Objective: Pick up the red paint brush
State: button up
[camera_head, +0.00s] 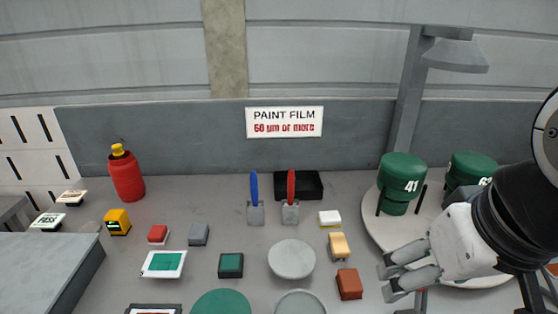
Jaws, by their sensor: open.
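The red paint brush (291,188) stands with its red handle up and its grey bristle end down, on the grey table in front of a black box. A blue paint brush (254,190) of the same shape stands just left of it, apart from it. My gripper (386,281) is at the lower right, open and empty, with its fingers pointing left. It is to the right of and nearer than the red brush, well apart from it. The red brush is in clear view.
The black box (312,184) is behind the red brush. Green cylinders marked 41 (401,178) and 63 (470,168) stand on a round white plate (375,215) at right. Small blocks, a grey disc (292,259) and a red bottle (126,177) occupy the table (205,208).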

aim_at(291, 177)
jog(key=j+z, duration=0.1)
jog(key=j, duration=0.35)
jog(key=k+j+z, duration=0.15)
jog(key=j, duration=0.25)
jog(key=j+z, duration=0.1)
jog(key=j, duration=0.3)
jog(key=k+j+z, duration=0.15)
jog(key=j, duration=0.25)
jog(key=k+j+z, duration=0.1)
jog(key=j, duration=0.3)
